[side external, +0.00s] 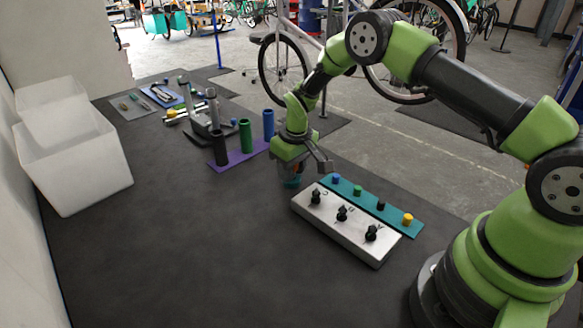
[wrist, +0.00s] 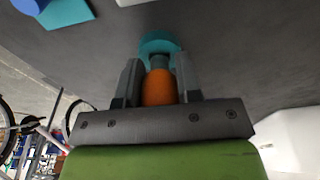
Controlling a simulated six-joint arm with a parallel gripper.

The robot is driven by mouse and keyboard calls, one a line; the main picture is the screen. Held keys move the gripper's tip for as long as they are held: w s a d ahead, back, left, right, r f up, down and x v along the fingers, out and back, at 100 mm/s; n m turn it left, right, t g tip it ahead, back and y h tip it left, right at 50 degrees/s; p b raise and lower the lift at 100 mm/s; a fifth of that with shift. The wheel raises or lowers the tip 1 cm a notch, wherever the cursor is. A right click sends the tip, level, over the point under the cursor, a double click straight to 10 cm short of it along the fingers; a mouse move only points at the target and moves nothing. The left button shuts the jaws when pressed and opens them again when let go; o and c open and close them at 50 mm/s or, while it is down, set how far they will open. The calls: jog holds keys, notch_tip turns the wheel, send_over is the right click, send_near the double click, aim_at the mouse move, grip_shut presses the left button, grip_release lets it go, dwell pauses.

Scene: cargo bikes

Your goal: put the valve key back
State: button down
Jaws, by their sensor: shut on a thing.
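My gripper (side external: 300,160) points down above the dark table, left of the white panel. In the wrist view, my gripper (wrist: 158,82) is shut on an orange piece (wrist: 158,88), which I take to be the valve key. A darker teal neck (wrist: 159,62) shows just beyond the orange piece, in front of a round teal piece (wrist: 160,42). The teal piece also shows under my gripper in the side view (side external: 292,183). I cannot tell whether the teal piece is part of the key or a separate holder.
A white panel (side external: 326,222) with several black knobs lies beside a teal strip (side external: 368,201) bearing coloured pegs. Black, green and blue cylinders stand on a purple mat (side external: 240,158). White bins (side external: 75,165) stand at the left. The table's front left is clear.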

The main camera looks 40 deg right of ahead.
jog(key=shift+f, duration=0.3)
